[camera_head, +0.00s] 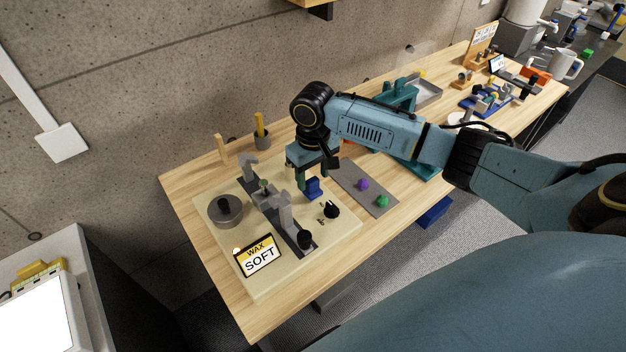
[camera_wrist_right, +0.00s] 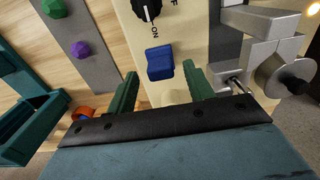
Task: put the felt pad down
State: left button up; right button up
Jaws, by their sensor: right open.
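A small blue block (camera_head: 314,187), perhaps the felt pad, sits on the beige machine base (camera_head: 215,262), near a black dial (camera_head: 331,210). In the right wrist view the blue block (camera_wrist_right: 160,62) shows just beyond and between my fingertips, beside the ON mark of the dial (camera_wrist_right: 147,9). My right gripper (camera_head: 304,183) is above the base with its green fingers apart; in the wrist view my right gripper (camera_wrist_right: 158,72) holds nothing. I cannot tell whether the fingers touch the block. My left gripper does not show.
A grey mat (camera_head: 352,178) with a purple stone (camera_head: 363,184) and a green stone (camera_head: 382,201) lies to the right. Grey metal brackets (camera_head: 286,214), a round grey lap (camera_head: 225,210) and a WAX SOFT sign (camera_head: 258,256) stand on the base. A teal stand (camera_head: 420,167) is farther right.

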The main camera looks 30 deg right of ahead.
aim_at(313, 181)
notch_tip(313, 181, up, 9)
jog(key=shift+r+p, duration=0.15)
jog(key=shift+p, duration=0.3)
dwell(0.3)
